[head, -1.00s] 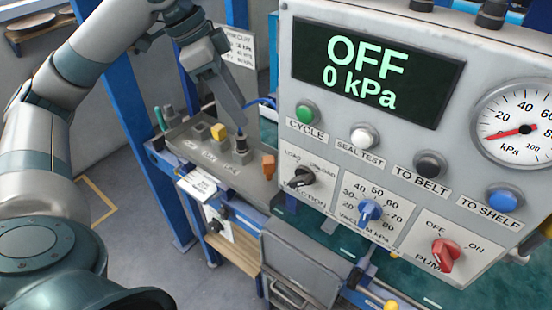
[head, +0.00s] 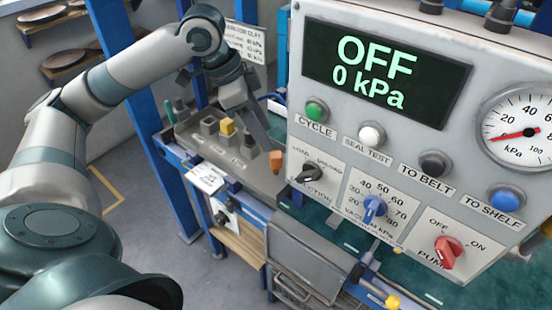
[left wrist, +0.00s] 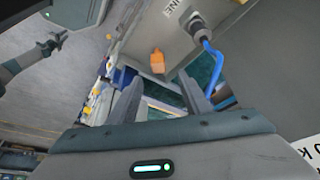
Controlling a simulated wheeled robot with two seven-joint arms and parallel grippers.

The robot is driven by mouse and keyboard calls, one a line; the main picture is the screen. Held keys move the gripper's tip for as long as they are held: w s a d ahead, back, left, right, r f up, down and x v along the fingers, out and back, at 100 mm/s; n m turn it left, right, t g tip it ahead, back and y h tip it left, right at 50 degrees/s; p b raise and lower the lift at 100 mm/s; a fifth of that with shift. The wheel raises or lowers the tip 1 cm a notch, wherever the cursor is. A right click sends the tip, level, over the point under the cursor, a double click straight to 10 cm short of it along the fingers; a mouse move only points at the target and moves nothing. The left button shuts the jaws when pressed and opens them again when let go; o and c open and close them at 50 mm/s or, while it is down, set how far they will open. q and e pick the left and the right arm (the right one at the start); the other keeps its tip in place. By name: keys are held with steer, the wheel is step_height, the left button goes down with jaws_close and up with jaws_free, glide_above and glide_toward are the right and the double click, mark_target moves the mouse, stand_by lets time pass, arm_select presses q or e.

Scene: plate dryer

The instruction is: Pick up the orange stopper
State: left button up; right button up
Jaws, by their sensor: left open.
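The orange stopper (head: 276,161) stands at the right end of a grey ledge, left of the control panel. It also shows in the left wrist view (left wrist: 157,61), near the ledge's edge. My left gripper (head: 258,135) is above the ledge, with one long finger pointing down near the stopper; the other finger is hard to make out in the head view. In the left wrist view the fingers (left wrist: 158,85) are spread with nothing between them, and the stopper appears just beyond their tips, apart from them. My right gripper is not clearly seen.
A yellow stopper (head: 227,126) and grey sockets stand on the ledge (head: 200,146) left of the orange stopper. A blue hose (left wrist: 211,62) runs close to the right finger in the wrist view. The control panel (head: 300,135) stands close on the right.

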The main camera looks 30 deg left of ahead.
mark_target(275, 154)
arm_select(q)
steer(key=shift+x, duration=1.75)
steer(key=shift+p+x, duration=1)
steer(key=shift+x, duration=0.85)
steer(key=shift+d+f, duration=0.2)
steer(key=shift+f, duration=0.5)
steer(key=shift+c, duration=0.4)
steer(key=c, duration=1.1)
steer(key=shift+o, duration=0.2)
steer(key=shift+r, duration=0.1)
